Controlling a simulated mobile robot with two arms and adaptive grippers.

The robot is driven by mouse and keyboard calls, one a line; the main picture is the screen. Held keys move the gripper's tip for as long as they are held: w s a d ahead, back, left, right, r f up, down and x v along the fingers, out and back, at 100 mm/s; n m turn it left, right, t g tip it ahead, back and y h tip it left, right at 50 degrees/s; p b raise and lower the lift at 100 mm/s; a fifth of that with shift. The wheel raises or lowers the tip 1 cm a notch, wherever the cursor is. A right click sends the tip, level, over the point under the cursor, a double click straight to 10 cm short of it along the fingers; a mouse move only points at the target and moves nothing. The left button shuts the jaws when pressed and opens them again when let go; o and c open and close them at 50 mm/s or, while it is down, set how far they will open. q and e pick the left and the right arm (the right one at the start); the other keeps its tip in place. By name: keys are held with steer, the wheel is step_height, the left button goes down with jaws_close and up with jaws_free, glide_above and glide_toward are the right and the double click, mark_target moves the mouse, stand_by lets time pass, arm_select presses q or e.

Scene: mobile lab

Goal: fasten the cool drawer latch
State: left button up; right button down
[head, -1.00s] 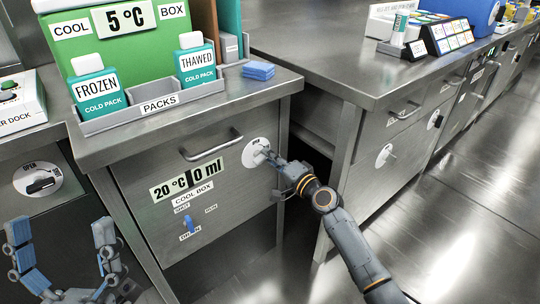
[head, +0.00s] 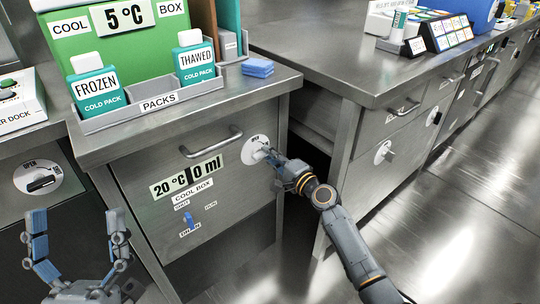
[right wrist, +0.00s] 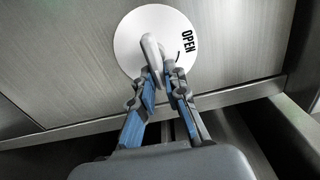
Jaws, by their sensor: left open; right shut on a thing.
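The cool drawer front (head: 222,200) carries a bar handle (head: 209,146), a "20 °C 0 ml" display and a "COOL BOX" label. Its latch is a white round plate (head: 252,150) with a grey lever at the upper right of the front. My right gripper (head: 268,156) is at this latch. In the right wrist view the blue-padded fingers (right wrist: 161,80) are shut on the latch lever (right wrist: 152,52), which stands nearly upright on the plate. The word "OPEN" is to the right of the lever. My left gripper (head: 75,240) is open and empty at the lower left.
A green cool box (head: 110,38) and a packs tray (head: 150,110) with frozen and thawed cold packs stand on the counter above. Blue pads (head: 258,68) lie near its corner. Another latch dial (head: 38,178) is at left. A dark gap separates the two counters.

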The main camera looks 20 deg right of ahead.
steer(key=c, duration=1.4)
jaws_free()
steer(key=shift+o, duration=0.2)
steer(key=v, duration=1.2)
